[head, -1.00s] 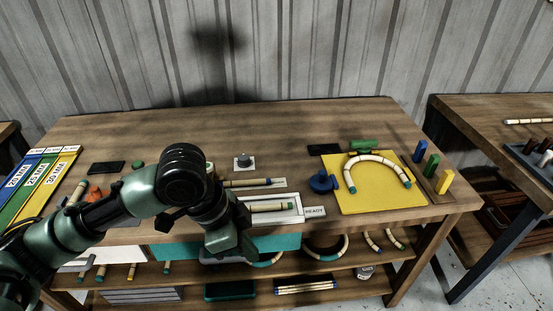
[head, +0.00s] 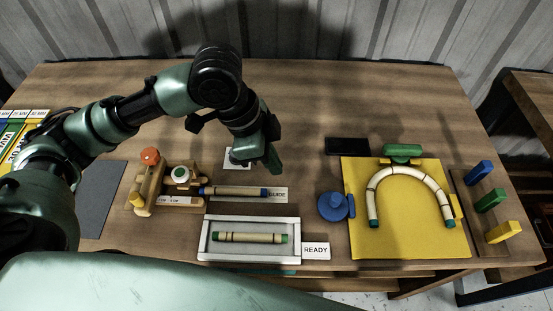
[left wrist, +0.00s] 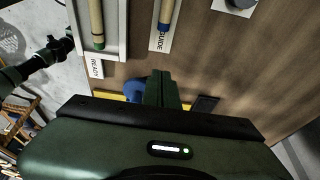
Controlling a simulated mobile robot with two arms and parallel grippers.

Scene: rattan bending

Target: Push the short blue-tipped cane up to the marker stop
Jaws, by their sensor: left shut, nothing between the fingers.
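The short blue-tipped cane (head: 235,191) lies along the guide strip (head: 280,194), its blue tip to the right. Its left end is at the wooden fixture (head: 152,184), which has an orange knob and a white-and-green dial; I cannot tell which part is the marker stop or whether the cane touches it. My left gripper (head: 276,165) is shut and empty, above the table just behind the blue tip, apart from it. In the left wrist view its closed fingers (left wrist: 166,88) show below the cane's blue tip (left wrist: 164,17). My right gripper is not in view.
A white tray (head: 205,240) holding a green-tipped cane stands in front of the guide, beside a READY card (head: 316,250). A blue round piece (head: 333,206) and a yellow board (head: 365,235) with a bent cane are to the right. The back of the table is clear.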

